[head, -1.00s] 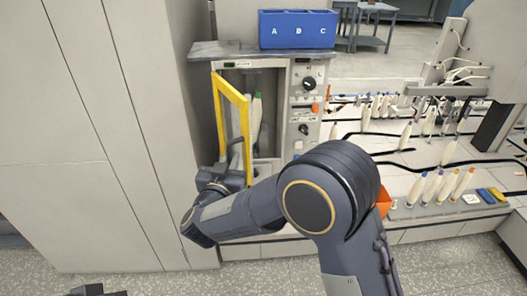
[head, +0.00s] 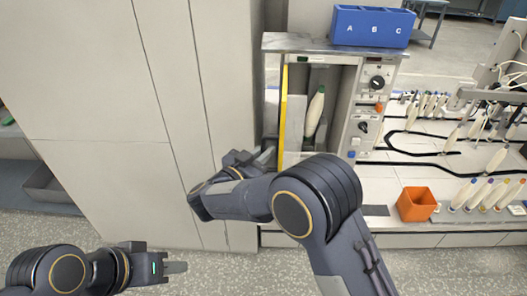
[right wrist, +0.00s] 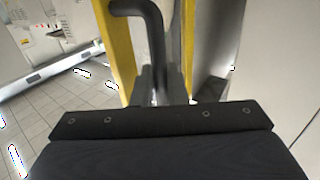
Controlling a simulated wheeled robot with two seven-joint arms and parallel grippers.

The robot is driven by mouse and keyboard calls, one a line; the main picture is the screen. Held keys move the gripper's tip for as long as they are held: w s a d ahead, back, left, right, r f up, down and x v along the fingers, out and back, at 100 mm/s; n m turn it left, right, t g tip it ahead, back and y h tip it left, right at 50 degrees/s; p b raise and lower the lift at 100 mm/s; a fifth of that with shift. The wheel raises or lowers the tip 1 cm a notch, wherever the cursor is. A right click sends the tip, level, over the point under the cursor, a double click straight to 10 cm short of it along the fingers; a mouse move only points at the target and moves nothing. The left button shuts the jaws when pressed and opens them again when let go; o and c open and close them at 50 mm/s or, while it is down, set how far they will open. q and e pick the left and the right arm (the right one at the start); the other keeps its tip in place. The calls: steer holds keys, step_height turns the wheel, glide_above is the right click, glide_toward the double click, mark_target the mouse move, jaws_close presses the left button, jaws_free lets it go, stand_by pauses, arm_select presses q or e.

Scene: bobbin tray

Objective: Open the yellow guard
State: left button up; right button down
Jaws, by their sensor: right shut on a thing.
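The yellow guard (head: 283,108) stands swung out at the left side of the machine's opening and shows nearly edge-on in the head view. In the right wrist view its yellow frame (right wrist: 117,48) and dark bent handle (right wrist: 152,35) are close in front of me. My right gripper (head: 266,157) is at the guard's lower part and shut on the handle; its fingers (right wrist: 160,85) are around the handle's lower end. My left gripper (head: 178,267) is low at the left, away from the guard and apparently empty; its finger gap is not clear.
A bobbin with a green tip (head: 315,110) leans inside the open compartment. A blue A-B-C box (head: 372,27) sits on top of the machine. An orange bin (head: 417,204) stands to the right. A tall pale cabinet (head: 150,100) stands close at the left.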

steer(key=shift+r, duration=0.15)
steer(key=c, duration=1.6)
jaws_free()
steer(key=shift+w+d, duration=0.1)
steer(key=shift+o, duration=0.2)
steer(key=v, duration=0.8)
